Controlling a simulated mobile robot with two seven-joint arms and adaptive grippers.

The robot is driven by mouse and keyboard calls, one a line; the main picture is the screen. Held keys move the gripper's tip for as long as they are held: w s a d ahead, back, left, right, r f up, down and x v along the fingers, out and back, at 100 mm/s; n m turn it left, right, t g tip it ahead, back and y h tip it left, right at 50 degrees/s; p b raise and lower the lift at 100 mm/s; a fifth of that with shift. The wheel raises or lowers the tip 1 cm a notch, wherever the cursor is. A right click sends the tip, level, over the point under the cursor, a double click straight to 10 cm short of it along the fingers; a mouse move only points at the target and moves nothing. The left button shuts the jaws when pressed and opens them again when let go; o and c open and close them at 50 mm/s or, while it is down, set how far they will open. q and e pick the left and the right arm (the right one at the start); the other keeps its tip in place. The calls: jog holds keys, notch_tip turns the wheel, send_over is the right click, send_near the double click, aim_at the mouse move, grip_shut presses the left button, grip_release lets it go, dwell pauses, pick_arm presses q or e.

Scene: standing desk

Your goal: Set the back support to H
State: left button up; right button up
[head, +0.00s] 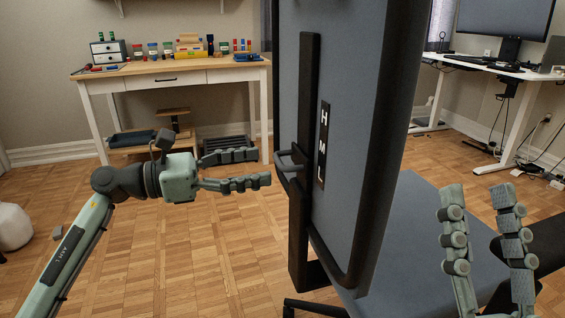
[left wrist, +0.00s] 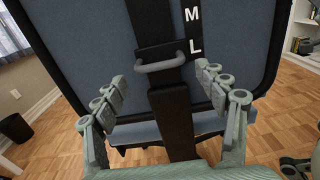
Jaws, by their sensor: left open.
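The grey chair back (head: 350,100) stands upright, with a black vertical bar (head: 309,90) on its rear face. A label (head: 323,145) beside the bar reads H, M, L from top to bottom. A grey handle (head: 290,161) sticks out from the bar, low beside the label. In the left wrist view the handle (left wrist: 160,63) appears near or just below the L, but its exact level is hard to tell. My left gripper (head: 264,168) is open and empty, its fingertips pointing at the handle, just short of it. My right gripper (head: 478,192) is open and empty, pointing upward at the right.
The chair seat (head: 415,225) lies behind the back, near my right gripper. A wooden workbench (head: 170,75) with tools stands at the back left. A white standing desk (head: 490,68) with a monitor is at the back right.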

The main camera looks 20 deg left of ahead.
aim_at(279, 159)
pick_arm(q)
jog(key=x, duration=0.5)
pick_arm(e)
jog(key=shift+w+a+f, duration=0.15)
jog(key=shift+w+f, duration=0.1)
jog(key=shift+w, duration=0.05)
pick_arm(q)
jog(key=c, duration=1.4)
jog(key=shift+r, duration=0.15)
notch_tip(279, 159, up, 6)
jog(key=p, duration=0.3)
notch_tip(279, 159, up, 2)
jog(key=shift+r+p, duration=0.1)
jog(key=shift+p, duration=0.65)
notch_tip(279, 159, up, 2)
jog(key=shift+r+p, duration=0.1)
jog(key=shift+p, duration=0.35)
pick_arm(e)
jog(key=w+d+f+g+h, duration=0.1)
jog(key=w+f+g+h, duration=0.1)
jog(key=f+g, duration=0.3)
jog(key=w+d+f+g+h, duration=0.2)
jog(key=f+g, duration=0.3)
jog(key=f, duration=0.7)
jog(key=shift+g+h, duration=0.3)
